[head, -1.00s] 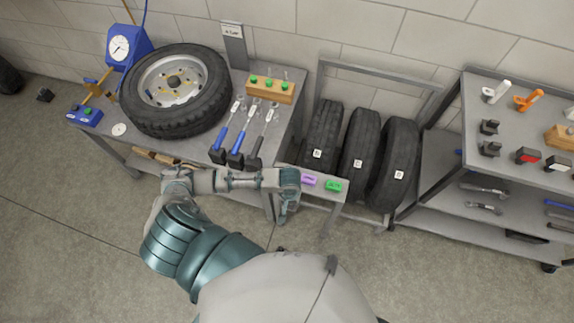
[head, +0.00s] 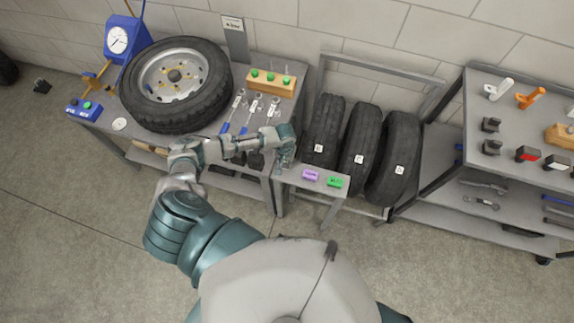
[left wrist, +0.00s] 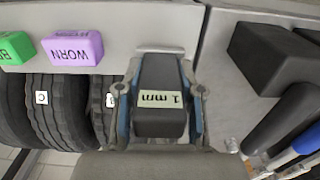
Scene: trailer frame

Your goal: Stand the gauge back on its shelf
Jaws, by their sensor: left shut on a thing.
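My left gripper (head: 285,153) is at the left end of the small grey shelf (head: 318,186), beside the bench. In the left wrist view the gripper (left wrist: 160,105) is shut on a dark grey block-shaped gauge (left wrist: 160,121) with a pale label that seems to read "1 mm". One finger is on each side of it. In the head view the gauge is hidden by the gripper. I cannot tell whether the gauge touches the shelf. A purple block (head: 311,174) marked WORN and a green block (head: 335,182) stand on the shelf, right of the gripper.
The bench (head: 150,141) at left carries a wheel (head: 175,82), a wooden rack (head: 271,84) and long-handled tools (head: 254,118) close to my gripper. Several tyres (head: 359,160) stand behind the shelf. A cart (head: 475,135) with tools stands at right. The floor in front is clear.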

